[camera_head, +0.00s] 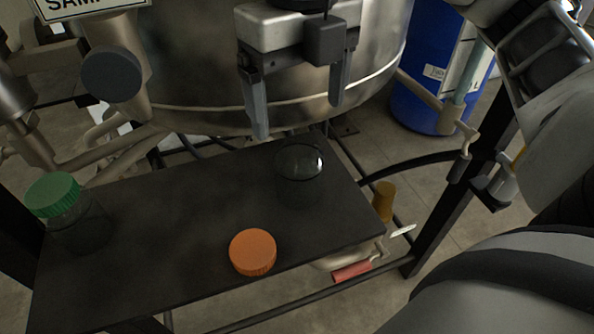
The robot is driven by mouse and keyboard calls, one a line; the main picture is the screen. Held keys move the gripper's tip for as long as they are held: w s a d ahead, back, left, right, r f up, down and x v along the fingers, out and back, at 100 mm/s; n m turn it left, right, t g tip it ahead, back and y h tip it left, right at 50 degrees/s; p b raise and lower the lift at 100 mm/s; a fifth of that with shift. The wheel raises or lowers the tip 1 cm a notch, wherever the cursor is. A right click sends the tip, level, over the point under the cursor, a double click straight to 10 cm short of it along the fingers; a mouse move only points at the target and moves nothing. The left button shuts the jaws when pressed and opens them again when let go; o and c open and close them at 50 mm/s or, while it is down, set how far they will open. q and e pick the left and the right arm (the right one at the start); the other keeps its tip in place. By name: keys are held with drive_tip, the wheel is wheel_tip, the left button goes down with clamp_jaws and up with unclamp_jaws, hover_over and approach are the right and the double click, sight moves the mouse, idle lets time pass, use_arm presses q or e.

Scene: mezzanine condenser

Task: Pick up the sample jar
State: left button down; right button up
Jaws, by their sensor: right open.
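A clear glass jar (300,176) with no lid stands upright on the right part of a dark shelf (165,230). An orange lid (253,252) lies on the shelf in front of it. Another clear jar (80,230), closed with a green lid (52,195), stands at the shelf's left end. The picture does not label either jar as the sample jar. My right gripper (299,120) is open and empty, its two fingers pointing down above and behind the open jar, apart from it. My left gripper is not in view.
A large steel vessel (195,85) rises behind the shelf, with pipes and a round knob (112,74) at the left. A blue drum (420,75) stands on the floor at back right. A red-handled item (351,272) is below the shelf's right edge. The shelf's middle is clear.

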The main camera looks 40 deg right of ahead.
sight(298, 163)
wheel_tip(298, 163, down, 11)
drive_tip(key=shift+a+f+b, duration=0.1)
drive_tip(key=shift+a+b, duration=0.05)
drive_tip(key=shift+b, duration=0.15)
drive_tip(key=c, duration=1.2)
drive_tip(key=shift+o, duration=0.2)
drive_tip(key=shift+r, duration=0.65)
drive_tip(key=s+a+r, duration=0.9)
drive_tip(key=s+r, duration=0.1)
drive_tip(key=r, duration=0.1)
drive_tip(key=shift+s+a+r, duration=0.15)
drive_tip(key=shift+a+r, duration=0.25)
